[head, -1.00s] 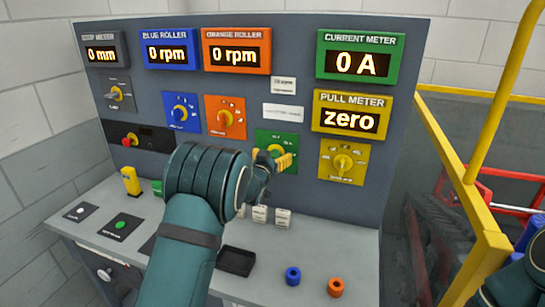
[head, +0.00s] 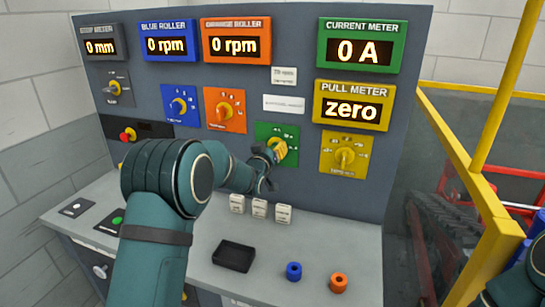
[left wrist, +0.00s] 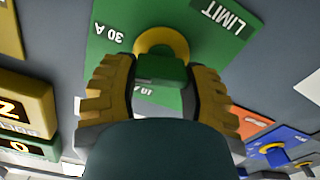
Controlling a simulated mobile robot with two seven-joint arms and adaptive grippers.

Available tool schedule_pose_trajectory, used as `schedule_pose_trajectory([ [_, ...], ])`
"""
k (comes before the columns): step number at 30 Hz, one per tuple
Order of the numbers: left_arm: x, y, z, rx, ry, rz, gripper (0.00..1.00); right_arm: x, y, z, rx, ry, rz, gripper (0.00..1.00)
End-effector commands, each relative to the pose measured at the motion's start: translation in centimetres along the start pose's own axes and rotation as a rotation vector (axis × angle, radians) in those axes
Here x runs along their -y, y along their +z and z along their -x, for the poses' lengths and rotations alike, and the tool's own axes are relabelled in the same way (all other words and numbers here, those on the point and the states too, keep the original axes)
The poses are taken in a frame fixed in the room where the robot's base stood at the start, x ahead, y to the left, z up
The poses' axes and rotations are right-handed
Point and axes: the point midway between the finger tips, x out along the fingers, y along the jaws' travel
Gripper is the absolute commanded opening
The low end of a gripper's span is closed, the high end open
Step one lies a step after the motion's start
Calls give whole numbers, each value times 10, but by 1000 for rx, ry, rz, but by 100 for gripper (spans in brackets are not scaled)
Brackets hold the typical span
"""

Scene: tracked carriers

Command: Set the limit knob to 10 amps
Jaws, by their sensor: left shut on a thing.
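The limit knob (left wrist: 163,38) shows a yellow round base on the green LIMIT panel (left wrist: 225,45) in the left wrist view, where the panel appears upside down. The panel also shows in the head view (head: 290,131). My left gripper (left wrist: 161,74) is shut on the knob, with one yellow ridged finger on each side of its green grip. In the head view my left gripper (head: 275,152) reaches the panel from the left. A "30 A" mark shows beside the knob; a "10" mark below is partly hidden. I cannot tell which mark the knob points at. My right gripper is out of view.
The current meter (head: 359,51) reads 0 A and the pull meter (head: 350,110) reads zero. A yellow knob panel (head: 345,155) is right of the green one.

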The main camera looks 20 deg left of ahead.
Motion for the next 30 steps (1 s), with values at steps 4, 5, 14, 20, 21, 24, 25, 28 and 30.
schedule_pose_trajectory([
  [4,4,3,0,-5,-1,142,12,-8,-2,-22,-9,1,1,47],
  [5,4,3,0,-5,-1,170,12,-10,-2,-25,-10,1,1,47],
  [14,5,2,0,-2,-1,455,12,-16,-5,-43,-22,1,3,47],
  [20,5,1,0,-1,-2,646,12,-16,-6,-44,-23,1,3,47],
  [21,5,1,0,-1,-2,683,12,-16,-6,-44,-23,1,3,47],
  [24,6,1,0,-1,-2,778,12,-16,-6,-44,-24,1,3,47],
  [25,5,2,0,-1,-2,807,12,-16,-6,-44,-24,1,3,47],
  [28,5,2,0,-1,-1,898,12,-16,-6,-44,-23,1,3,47],
  [30,6,2,0,-2,-1,958,12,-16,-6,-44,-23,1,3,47],
])
